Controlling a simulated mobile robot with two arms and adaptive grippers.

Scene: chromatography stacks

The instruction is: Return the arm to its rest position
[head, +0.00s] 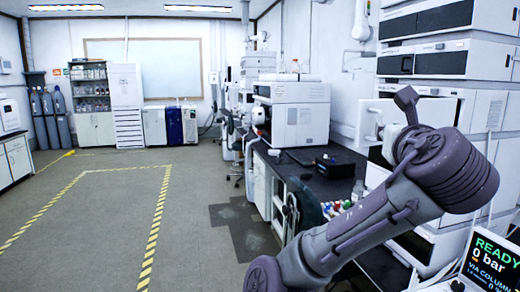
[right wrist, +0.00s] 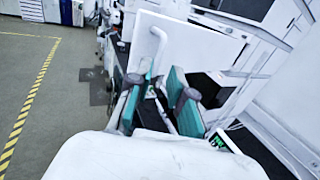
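My right arm (head: 350,225) rises from the bottom of the head view to the instrument stack at the right. Its gripper is mostly hidden there behind the wrist. In the right wrist view my right gripper (right wrist: 157,90) has its two teal fingers apart, with nothing clearly held between them. A white door panel (right wrist: 195,45) with a curved white handle (right wrist: 158,48) is just beyond the fingers. The handle's lower end appears close to the fingertips; I cannot tell whether they touch. My left gripper is not in view.
The chromatography stack (head: 450,55) stands close at the right. A screen (head: 492,262) reading "READY 0 bar" is at the lower right. A dark bench (head: 310,180) carries a black box (head: 336,167) and a white instrument (head: 300,115). Open floor (head: 120,215) with yellow-striped lines is at the left.

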